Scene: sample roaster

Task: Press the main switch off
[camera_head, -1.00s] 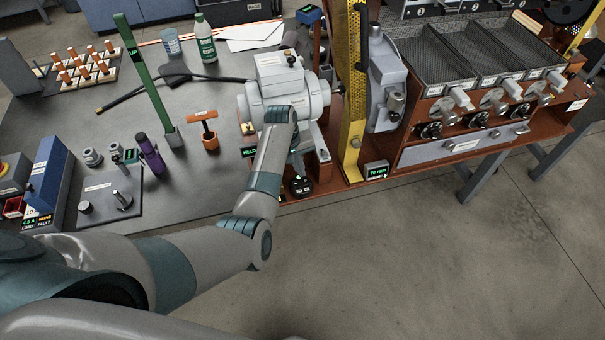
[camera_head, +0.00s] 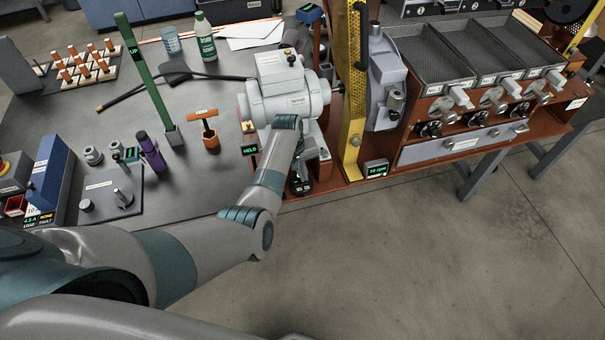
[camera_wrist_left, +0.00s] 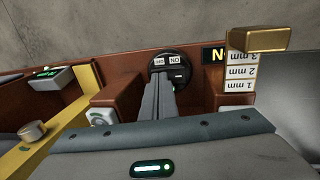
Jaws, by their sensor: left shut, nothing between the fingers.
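The main switch is a round black unit low on the front of the red-brown machine base. In the wrist view the switch (camera_wrist_left: 181,64) shows two pale labels, one reading ON and the other apparently OFF. In the head view the switch (camera_head: 302,187) is small and partly hidden. My left gripper (camera_wrist_left: 168,84) is shut and empty, its fingertips in front of the switch's lower part in the wrist view. I cannot tell whether they touch it. My right gripper is not in view.
A yellow upright (camera_head: 352,135) and a small lit display (camera_head: 376,169) stand right of the switch. A grey motor-like housing (camera_head: 290,100) is behind it. In the wrist view, a brass block (camera_wrist_left: 257,40) with millimetre labels is at right. The floor (camera_head: 400,260) in front is clear.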

